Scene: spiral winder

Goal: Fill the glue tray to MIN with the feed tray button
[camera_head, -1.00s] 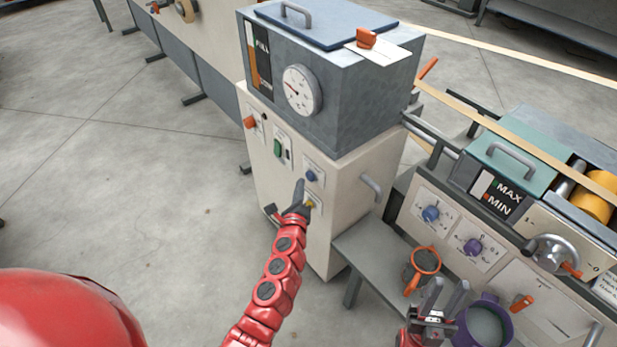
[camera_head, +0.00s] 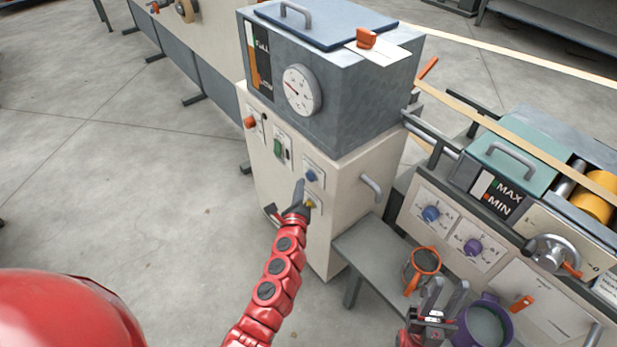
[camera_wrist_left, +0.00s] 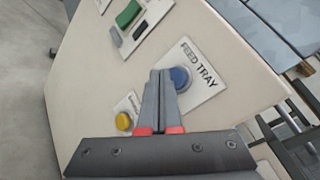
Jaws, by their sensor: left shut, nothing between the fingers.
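The blue feed tray button (camera_wrist_left: 180,78) sits on a white plate marked FEED TRAY on the cream cabinet; it also shows in the head view (camera_head: 311,175). My left gripper (camera_head: 300,184) is shut and empty, its tips at the blue button. In the left wrist view its fingertips (camera_wrist_left: 160,74) overlap the button's left edge; I cannot tell whether they touch or press it. The glue tray's level window (camera_head: 497,196), marked MAX and MIN, is on the green-lidded unit (camera_head: 510,155) at the right; its level is too small to read surely. My right gripper (camera_head: 433,300) is beside a purple mug.
A yellow button (camera_wrist_left: 123,121) is just below the blue one. A green switch (camera_head: 279,148) and a red knob (camera_head: 250,122) are further left. An orange-rimmed cup (camera_head: 424,262) and the purple mug (camera_head: 484,325) stand on the right. The floor at left is clear.

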